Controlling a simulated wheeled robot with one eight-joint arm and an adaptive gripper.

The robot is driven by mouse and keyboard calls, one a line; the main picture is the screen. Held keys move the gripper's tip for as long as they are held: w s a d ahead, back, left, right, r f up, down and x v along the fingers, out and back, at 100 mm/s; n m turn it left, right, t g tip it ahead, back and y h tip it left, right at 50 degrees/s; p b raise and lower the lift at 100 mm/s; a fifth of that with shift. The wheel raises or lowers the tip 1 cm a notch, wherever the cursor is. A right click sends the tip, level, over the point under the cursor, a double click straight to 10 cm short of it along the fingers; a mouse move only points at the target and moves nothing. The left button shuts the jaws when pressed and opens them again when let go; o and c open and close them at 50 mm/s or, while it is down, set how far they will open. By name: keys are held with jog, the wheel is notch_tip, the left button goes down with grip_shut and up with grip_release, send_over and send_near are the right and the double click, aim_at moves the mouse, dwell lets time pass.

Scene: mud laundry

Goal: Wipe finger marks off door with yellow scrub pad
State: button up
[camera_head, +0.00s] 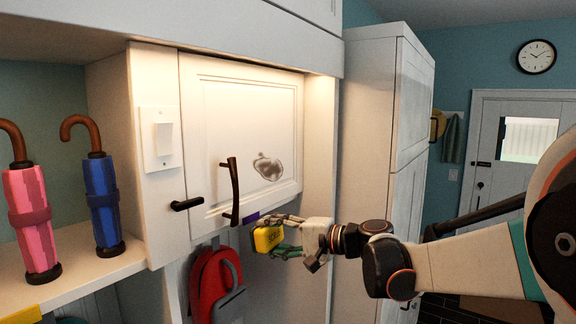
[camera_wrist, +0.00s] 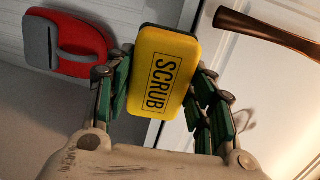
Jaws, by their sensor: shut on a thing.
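The white cabinet door (camera_head: 230,110) carries a grey-brown smudge (camera_head: 267,167) right of its dark handle (camera_head: 235,190). My gripper (camera_head: 278,232) is at the door's lower edge, below and slightly right of the handle. It is shut on the yellow scrub pad (camera_head: 266,239), which has a dark top side. In the wrist view the yellow pad (camera_wrist: 163,72) sits between the green-padded fingers, its SCRUB lettering facing the camera. The handle (camera_wrist: 265,32) shows at the upper right there.
A red and grey item (camera_head: 213,285) hangs below the door. A black lever (camera_head: 187,204) and a white switch (camera_head: 157,138) are left of the door. A pink umbrella (camera_head: 30,215) and a blue umbrella (camera_head: 103,200) stand on the left shelf. A tall white cabinet (camera_head: 380,130) stands at right.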

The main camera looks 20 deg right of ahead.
aim_at(254, 177)
jog(key=d+r+m+t+p, duration=0.2)
jog(key=d+r+t+p, duration=0.15)
jog(key=r, duration=0.95)
jog(key=shift+g+h, duration=0.25)
jog(key=shift+h, duration=0.05)
jog(key=shift+f+x, duration=0.15)
jog(key=shift+x, duration=1.35)
jog(key=shift+f+x, duration=0.1)
jog(key=shift+x, duration=1.35)
jog(key=shift+w+a, duration=0.25)
jog(key=shift+w, duration=0.4)
